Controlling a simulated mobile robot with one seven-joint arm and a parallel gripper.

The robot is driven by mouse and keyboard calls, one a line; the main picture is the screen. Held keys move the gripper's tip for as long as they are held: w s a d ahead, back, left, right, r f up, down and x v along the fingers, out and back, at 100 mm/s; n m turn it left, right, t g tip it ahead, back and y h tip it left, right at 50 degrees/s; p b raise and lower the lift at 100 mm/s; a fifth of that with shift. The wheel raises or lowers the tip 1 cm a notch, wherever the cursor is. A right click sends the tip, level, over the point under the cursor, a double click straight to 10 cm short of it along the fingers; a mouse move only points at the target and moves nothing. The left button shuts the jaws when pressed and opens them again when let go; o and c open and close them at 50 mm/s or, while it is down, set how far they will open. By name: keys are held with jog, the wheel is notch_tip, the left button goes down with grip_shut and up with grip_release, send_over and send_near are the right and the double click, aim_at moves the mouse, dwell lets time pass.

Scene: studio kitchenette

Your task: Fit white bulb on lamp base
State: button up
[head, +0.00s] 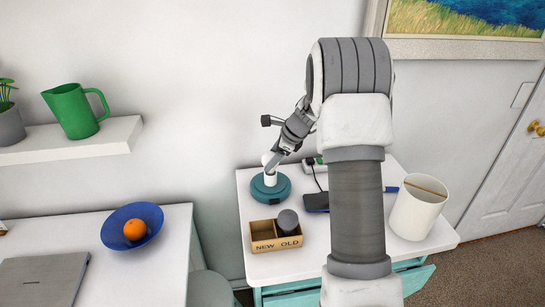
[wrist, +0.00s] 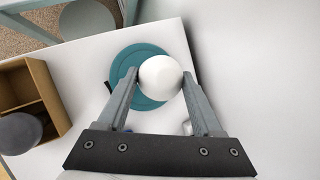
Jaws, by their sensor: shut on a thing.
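My gripper (wrist: 160,82) is shut on the white bulb (wrist: 160,76), with one finger on each side of it. The bulb also shows in the head view (head: 267,159), partly hidden by my fingers. The round teal lamp base (head: 282,190) stands on the white table, with a white upright part (head: 270,179) at its middle. In the wrist view the teal base (wrist: 125,72) lies behind the bulb. The bulb is above the base's middle; I cannot tell whether it touches the socket.
A cardboard box (head: 264,246) marked NEW and OLD stands in front of the base; a dark grey bulb (head: 287,221) sits in its OLD side. A dark phone-like object (head: 316,202) and a white bin (head: 418,210) stand to the right. Bare table lies left of the base.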

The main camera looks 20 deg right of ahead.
jog(key=shift+f+b, duration=0.35)
jog(key=shift+f, duration=0.25)
jog(key=o, duration=1.4)
jog(key=shift+o, duration=0.2)
jog(key=v, duration=1.7)
jog(key=shift+r+p, duration=0.2)
jog(key=shift+p, duration=0.25)
jog(key=shift+d, duration=0.1)
